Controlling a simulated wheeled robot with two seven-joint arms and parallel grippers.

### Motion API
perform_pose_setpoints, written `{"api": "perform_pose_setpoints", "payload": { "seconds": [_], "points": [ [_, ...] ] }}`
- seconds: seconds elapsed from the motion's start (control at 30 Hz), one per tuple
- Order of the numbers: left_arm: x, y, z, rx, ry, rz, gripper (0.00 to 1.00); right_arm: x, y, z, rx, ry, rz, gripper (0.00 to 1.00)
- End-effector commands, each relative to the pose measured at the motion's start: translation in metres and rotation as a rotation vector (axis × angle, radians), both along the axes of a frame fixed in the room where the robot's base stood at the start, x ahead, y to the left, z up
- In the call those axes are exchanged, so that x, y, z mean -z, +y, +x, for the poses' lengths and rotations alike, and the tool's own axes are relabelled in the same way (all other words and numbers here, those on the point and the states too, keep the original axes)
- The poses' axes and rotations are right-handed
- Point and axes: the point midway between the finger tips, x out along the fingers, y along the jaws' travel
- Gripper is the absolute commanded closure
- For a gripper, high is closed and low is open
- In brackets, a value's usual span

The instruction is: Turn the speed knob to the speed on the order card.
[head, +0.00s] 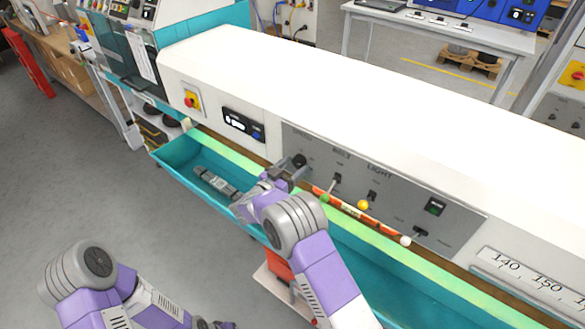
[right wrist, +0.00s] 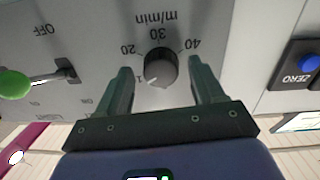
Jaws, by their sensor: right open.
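The speed knob (right wrist: 161,68) is dark and round, on a grey panel under the "m/min" scale, upside down in the right wrist view. The marks 20, 30 and 40 show; another is partly hidden by a finger. The knob's white pointer line points lower left in that view, towards the partly hidden mark. My right gripper (right wrist: 160,82) is open, with one finger on each side of the knob and a gap to both. In the head view the knob (head: 299,160) sits just beyond this gripper (head: 283,174). I cannot make out an order card.
Right of the knob in the head view are levers with green (head: 325,198), yellow (head: 363,205) and white (head: 405,240) ends. A red switch (head: 191,101) is at left.

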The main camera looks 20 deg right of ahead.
Motion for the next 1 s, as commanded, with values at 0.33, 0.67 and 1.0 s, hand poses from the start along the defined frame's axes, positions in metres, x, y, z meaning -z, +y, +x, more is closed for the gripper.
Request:
{"api": "perform_pose_setpoints", "payload": {
  "seconds": [0.33,0.67,1.0],
  "points": [
    [0.0,0.0,0.0,0.0,0.0,0.0,0.57,0.0,0.0,0.0,0.0,0.0,0.0,0.66],
    [0.001,0.0,0.0,0.0,0.0,0.0,0.57,0.001,0.0,0.0,0.0,-0.007,0.006,0.88],
    [0.019,0.0,0.0,0.0,0.0,0.0,0.57,0.003,0.0,0.0,0.001,-0.128,0.102,0.88]
  ]
}}
